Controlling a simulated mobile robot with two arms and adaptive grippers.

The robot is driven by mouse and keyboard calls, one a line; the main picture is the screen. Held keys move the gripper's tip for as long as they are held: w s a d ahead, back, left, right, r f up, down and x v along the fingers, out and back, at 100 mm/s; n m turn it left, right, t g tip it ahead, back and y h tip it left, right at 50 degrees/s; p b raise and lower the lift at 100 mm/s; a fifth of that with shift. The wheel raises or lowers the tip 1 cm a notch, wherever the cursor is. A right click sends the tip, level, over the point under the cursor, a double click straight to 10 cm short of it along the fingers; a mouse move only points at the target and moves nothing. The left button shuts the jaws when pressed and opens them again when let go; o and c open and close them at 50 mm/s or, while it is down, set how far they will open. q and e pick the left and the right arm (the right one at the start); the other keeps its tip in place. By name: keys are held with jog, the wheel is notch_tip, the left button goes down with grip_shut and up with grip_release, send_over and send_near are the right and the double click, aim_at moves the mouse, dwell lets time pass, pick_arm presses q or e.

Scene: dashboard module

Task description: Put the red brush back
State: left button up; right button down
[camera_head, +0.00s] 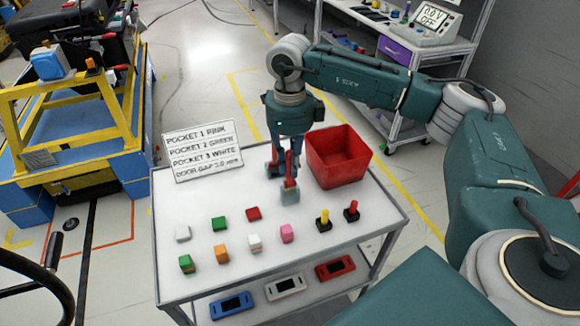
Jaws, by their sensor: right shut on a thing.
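My right gripper (282,178) hangs over the back of the white table, left of the red bin. It is shut on a narrow red upright piece (290,166), which looks like the red brush. The fingers hide part of it, and its lower end is not clear. At the table's right front, a short red piece (352,207) stands upright on a black base (351,215). A similar yellow piece (325,216) on a black base stands to its left. My left gripper is not in view.
The red bin (340,173) stands at the table's back right. Several small coloured blocks, such as a pink one (287,233), stand in rows in front. A pocket sign (202,152) stands at the back left. Blue, white and red cases (335,268) lie on the lower shelf.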

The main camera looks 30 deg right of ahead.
aim_at(290, 173)
notch_tip(290, 173, down, 2)
jog(key=shift+f, duration=0.1)
jog(key=shift+f+b, duration=0.35)
jog(key=shift+f, duration=0.15)
jog(key=c, duration=1.7)
grip_release()
jog(key=shift+o, duration=0.2)
